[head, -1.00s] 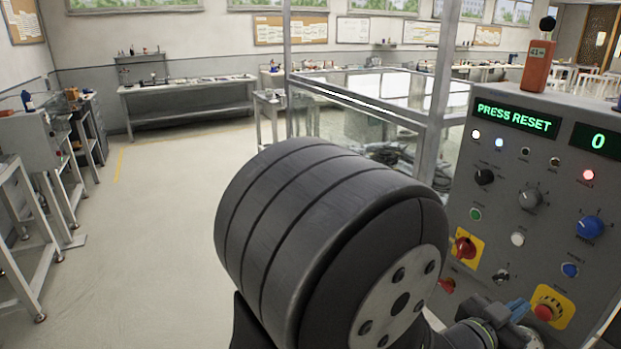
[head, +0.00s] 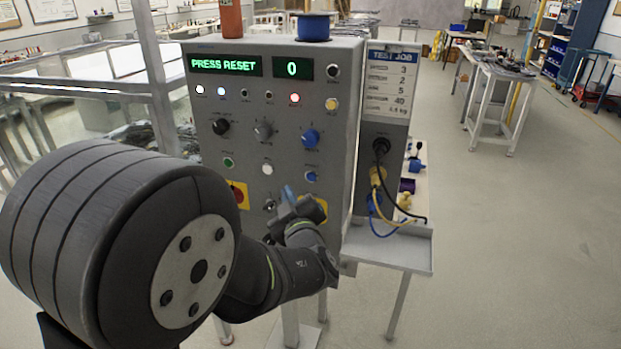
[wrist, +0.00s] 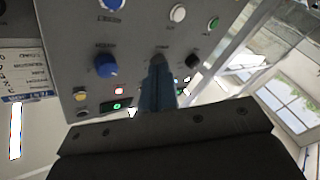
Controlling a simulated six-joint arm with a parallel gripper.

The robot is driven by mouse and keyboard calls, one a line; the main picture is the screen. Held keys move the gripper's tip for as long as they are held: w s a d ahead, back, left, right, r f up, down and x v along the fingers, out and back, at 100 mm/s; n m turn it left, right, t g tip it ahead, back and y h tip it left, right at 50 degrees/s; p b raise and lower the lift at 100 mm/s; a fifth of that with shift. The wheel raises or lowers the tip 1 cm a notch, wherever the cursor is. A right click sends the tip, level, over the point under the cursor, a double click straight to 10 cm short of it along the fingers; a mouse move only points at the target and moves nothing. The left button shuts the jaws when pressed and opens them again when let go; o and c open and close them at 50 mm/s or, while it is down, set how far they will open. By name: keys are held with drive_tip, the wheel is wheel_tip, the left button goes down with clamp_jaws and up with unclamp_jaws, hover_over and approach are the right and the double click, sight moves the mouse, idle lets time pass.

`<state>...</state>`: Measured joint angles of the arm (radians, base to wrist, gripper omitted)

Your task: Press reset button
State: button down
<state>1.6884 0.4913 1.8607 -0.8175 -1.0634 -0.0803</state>
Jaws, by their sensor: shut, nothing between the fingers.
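The grey control panel (head: 340,90) carries a green display (head: 226,65) reading "PRESS RESET" and a second display (head: 299,69) reading "0". A blue button (head: 311,176), its label too small to read surely, sits below a blue knob (head: 309,137). In the wrist view the blue button (wrist: 111,4) is at the top edge, upside down. My gripper (head: 288,191) is shut and empty, with blue fingers in front of the panel. It appears just left of and below the blue button. In the wrist view my gripper (wrist: 160,68) points toward the panel face; contact cannot be told.
A white button (head: 267,169) and a green button (head: 228,162) are left of the blue one. A yellow-backed switch (head: 238,193) is lower left. My arm hides part of the lower panel. A side shelf (head: 408,247) with cables stands right; floor beyond is open.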

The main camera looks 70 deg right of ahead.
sight(311, 177)
drive_tip(key=f+n+y, duration=0.1)
drive_tip(key=s+f+n+t+y, duration=0.1)
drive_tip(key=n, duration=0.1)
drive_tip(key=s+n+t+y, duration=0.1)
drive_tip(key=n+y, duration=0.1)
drive_tip(key=shift+s+d+f, duration=0.1)
drive_tip(key=shift+f, duration=0.3)
drive_tip(key=shift+d, duration=0.1)
drive_tip(key=shift+d, duration=4.35)
drive_tip(key=shift+d, duration=0.4)
